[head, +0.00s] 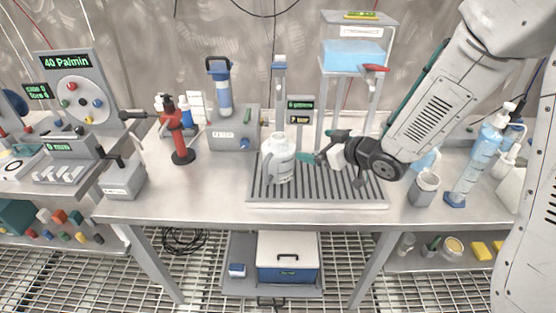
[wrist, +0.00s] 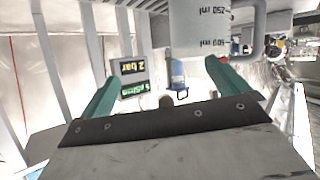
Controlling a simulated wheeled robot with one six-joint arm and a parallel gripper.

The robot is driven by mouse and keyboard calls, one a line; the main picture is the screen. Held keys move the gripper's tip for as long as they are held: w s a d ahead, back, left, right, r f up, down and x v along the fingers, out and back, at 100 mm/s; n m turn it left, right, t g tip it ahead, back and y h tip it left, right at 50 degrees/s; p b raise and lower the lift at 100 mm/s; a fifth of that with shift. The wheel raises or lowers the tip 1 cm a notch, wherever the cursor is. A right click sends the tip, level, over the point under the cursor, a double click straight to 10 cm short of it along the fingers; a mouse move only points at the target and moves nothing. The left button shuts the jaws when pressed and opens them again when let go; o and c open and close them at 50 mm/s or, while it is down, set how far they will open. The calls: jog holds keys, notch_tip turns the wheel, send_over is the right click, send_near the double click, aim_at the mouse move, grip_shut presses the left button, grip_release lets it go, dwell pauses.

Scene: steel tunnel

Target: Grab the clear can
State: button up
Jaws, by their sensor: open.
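The clear can (head: 281,163) is a pale, whitish jug with a narrow neck and a side handle on its left in the head view. It stands upright on the slatted tray (head: 345,190). In the wrist view its body with printed volume marks (wrist: 200,30) shows upside down at the top, partly cut off by the frame edge. My gripper (head: 318,147) comes in from the right, its green fingers spread and empty. One fingertip appears close to the can's right side; I cannot tell whether they touch. Both fingers also show in the wrist view (wrist: 165,80).
A red stand-like tool (head: 180,140) and a grey device with a blue cylinder (head: 223,90) stand left of the tray. A small display post (head: 299,112) and a raised shelf (head: 357,55) stand behind. A grey cup (head: 424,188) and blue bottle (head: 478,165) are at right.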

aim_at(293, 154)
jog(key=a+y, duration=0.1)
jog(key=s+a+f+y, duration=0.1)
jog(key=a, duration=0.1)
jog(key=s+a+f+n+g+y, duration=0.1)
jog(key=shift+a+f+y, duration=0.15)
jog(key=shift+a+y, duration=0.25)
jog(key=x, duration=0.7)
jog(key=shift+a+f, duration=0.1)
jog(key=shift+f, duration=0.2)
jog(key=shift+w, duration=0.1)
jog(key=c, duration=1.1)
jog(key=shift+o, duration=0.2)
jog(key=shift+r, duration=0.15)
